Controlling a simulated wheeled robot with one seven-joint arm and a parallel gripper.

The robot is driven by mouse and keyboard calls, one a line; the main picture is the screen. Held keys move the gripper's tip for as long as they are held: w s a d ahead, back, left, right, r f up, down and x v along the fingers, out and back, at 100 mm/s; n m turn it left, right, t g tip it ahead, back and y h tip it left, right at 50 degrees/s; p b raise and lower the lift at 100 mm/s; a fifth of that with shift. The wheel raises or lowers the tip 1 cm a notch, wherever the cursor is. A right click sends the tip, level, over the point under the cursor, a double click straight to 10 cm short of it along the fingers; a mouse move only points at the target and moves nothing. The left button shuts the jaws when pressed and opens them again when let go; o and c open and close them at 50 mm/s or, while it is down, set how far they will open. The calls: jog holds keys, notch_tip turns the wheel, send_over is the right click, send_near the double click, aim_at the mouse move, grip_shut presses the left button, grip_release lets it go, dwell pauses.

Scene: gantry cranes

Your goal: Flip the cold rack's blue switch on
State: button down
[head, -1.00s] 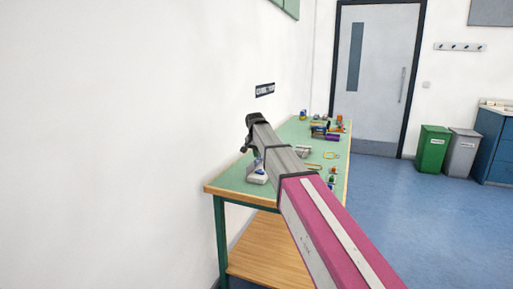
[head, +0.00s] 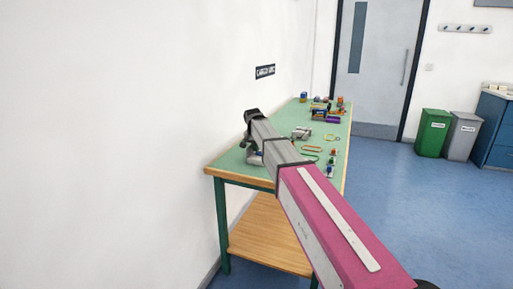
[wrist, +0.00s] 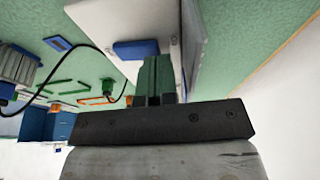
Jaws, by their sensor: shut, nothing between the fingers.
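A white box (wrist: 110,18) fills the top middle of the wrist view. A blue switch-like piece (wrist: 137,48) sits on its lower face. My gripper (wrist: 156,60) has two green fingers held together, with nothing between them. The fingertips are just right of the blue piece and close to the box; I cannot tell whether they touch it. In the head view the box (head: 255,158) stands on the near left part of the green-topped bench (head: 228,166), partly hidden by my arm. My gripper's fingers are hidden there. The switch's position cannot be made out.
A black cable (wrist: 75,48) runs from the box in the wrist view. Several small parts (head: 330,110) lie along the bench toward its far end. A wall with a dark sign (head: 265,72) borders the bench on the left. Open blue floor (head: 405,200) lies to the right.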

jog(key=shift+w+a+f+h, duration=0.15)
jog(key=shift+a+f+h, duration=0.1)
jog(key=shift+f+h, duration=0.1)
jog(key=shift+a+f+g+h, duration=0.15)
jog(key=shift+g+h, duration=0.15)
jog(key=shift+h, duration=0.15)
jog(key=shift+f, duration=0.2)
